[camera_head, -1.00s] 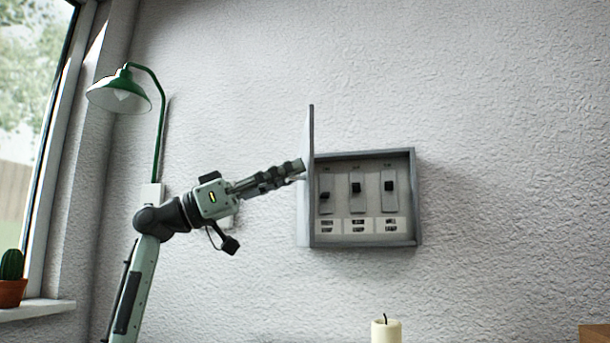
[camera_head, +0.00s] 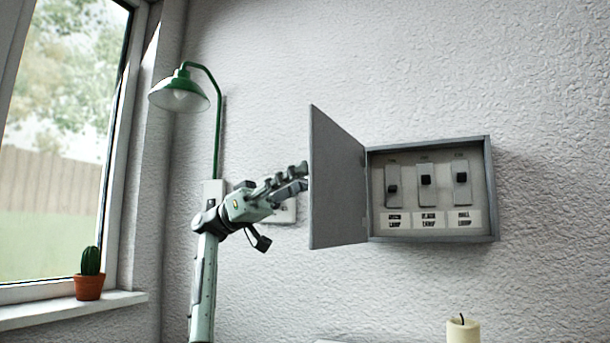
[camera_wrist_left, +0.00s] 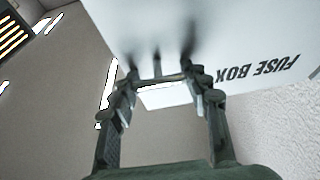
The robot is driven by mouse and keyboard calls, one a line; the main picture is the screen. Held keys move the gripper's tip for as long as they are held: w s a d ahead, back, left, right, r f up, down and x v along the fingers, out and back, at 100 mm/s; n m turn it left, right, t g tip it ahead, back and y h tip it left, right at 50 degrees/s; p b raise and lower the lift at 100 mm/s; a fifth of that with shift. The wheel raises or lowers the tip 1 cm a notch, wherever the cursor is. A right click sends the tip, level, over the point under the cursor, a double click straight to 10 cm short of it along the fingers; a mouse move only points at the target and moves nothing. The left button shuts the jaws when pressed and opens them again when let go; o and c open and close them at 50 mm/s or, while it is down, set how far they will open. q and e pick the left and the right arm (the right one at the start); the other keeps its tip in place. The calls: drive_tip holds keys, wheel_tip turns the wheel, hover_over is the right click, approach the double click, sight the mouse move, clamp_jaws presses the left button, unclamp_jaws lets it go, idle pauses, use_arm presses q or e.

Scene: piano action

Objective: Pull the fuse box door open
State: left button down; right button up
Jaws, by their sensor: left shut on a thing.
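The fuse box (camera_head: 490,190) is a grey metal box on the wall, with several labelled parts and three switches inside. Its door (camera_head: 335,185) is hinged on the left side and stands swung wide open to the left. My left gripper (camera_head: 304,178) is at the door's free left edge, shut on the door; its exact hold there is partly hidden. In the left wrist view the door (camera_wrist_left: 255,35) shows as a white panel with the words FUSE BOX, and the fingers (camera_wrist_left: 160,80) reach up to it. My right gripper is not in view.
A green wall lamp (camera_head: 180,92) hangs left of the door, above my left arm. A white wall plate (camera_head: 285,212) sits behind the gripper. A candle (camera_head: 463,331) stands below the box. A potted cactus (camera_head: 89,287) is on the window sill. The wall right of the box is clear.

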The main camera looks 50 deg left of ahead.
use_arm(q)
drive_tip(key=shift+d+f, duration=0.1)
drive_tip(key=c, duration=0.7)
unclamp_jaws()
drive_tip(key=v, duration=1.2)
